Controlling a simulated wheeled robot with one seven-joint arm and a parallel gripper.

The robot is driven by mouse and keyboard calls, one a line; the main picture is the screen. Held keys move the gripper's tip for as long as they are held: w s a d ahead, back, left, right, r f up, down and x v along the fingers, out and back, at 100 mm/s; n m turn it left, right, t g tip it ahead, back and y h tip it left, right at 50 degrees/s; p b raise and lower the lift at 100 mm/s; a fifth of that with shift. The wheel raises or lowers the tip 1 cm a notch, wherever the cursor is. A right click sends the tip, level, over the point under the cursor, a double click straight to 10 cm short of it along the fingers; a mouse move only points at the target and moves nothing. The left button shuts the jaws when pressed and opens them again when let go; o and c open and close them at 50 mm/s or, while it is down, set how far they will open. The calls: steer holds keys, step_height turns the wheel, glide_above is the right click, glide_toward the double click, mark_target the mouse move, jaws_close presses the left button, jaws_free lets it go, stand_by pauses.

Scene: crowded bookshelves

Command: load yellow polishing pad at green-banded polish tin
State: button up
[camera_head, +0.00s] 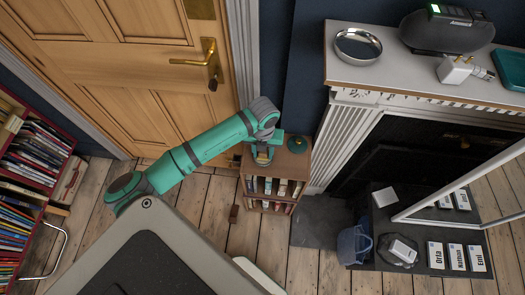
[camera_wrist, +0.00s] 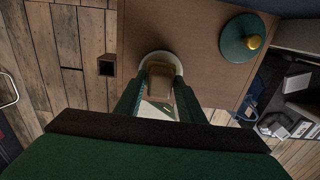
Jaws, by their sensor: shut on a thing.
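My gripper (camera_wrist: 158,90) is shut on a tan-yellow block, the yellow polishing pad (camera_wrist: 158,75), held between its two fingers. A pale round rim (camera_wrist: 161,55) shows just beyond the pad on the brown top of a small bookcase. It looks like the open tin, but its green band is hidden. I cannot tell whether the pad is inside the rim or above it. In the head view my gripper (camera_head: 262,157) is over the left part of the bookcase top, and the pad shows only as a small yellowish patch.
A green round lid with a brass knob (camera_wrist: 247,42) lies on the bookcase top (camera_head: 285,165), right of the gripper. A fireplace mantel (camera_head: 400,85) with a silver dish (camera_head: 357,46) stands to the right. A blue basket (camera_head: 353,245) is on the floor. A wooden door is behind.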

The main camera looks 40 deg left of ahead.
steer(key=shift+f, duration=0.4)
stand_by(1.1)
steer(key=shift+r, duration=3.6)
